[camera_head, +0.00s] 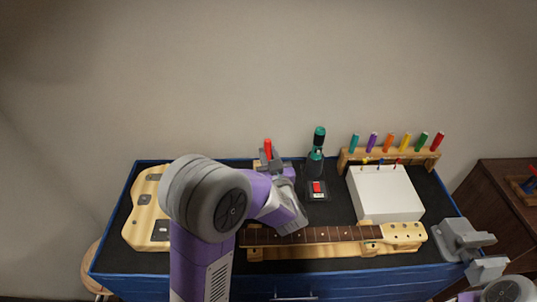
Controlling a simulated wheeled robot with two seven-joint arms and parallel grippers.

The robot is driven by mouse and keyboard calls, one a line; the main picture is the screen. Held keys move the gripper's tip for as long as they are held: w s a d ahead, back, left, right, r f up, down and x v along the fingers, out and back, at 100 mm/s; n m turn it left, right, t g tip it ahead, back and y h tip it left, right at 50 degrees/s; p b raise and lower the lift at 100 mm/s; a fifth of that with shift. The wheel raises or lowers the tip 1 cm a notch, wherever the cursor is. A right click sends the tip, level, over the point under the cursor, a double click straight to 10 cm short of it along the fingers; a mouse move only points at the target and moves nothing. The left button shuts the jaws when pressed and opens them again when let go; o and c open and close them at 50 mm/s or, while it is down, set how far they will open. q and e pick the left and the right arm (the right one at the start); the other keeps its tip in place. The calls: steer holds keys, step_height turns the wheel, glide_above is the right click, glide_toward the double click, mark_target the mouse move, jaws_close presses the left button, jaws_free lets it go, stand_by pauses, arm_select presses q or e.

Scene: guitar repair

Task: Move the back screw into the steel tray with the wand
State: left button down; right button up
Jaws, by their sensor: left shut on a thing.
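My left gripper (270,160) is at the back of the bench and is shut on a red-handled tool (268,148), which looks like the wand. The red handle stands upright above the fingers, and its lower part is hidden by my gripper. I cannot make out the back screw or a steel tray. My left arm covers part of the bench.
A guitar neck (320,236) lies along the front on wooden supports. A guitar body (148,226) lies at the left. A dark tray with a red item (317,189), a green-topped tool (317,150), a white box (385,196) and a rack of colored handles (405,154) stand right of my left gripper.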

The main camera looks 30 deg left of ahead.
mark_target(269, 147)
arm_select(q)
steer(key=shift+f+b, duration=0.35)
steer(key=shift+f, duration=0.35)
steer(key=shift+f+b, duration=1.7)
steer(key=shift+f, duration=0.35)
steer(key=shift+r, duration=0.2)
steer(key=shift+r+p, duration=4.15)
steer(key=shift+r, duration=0.2)
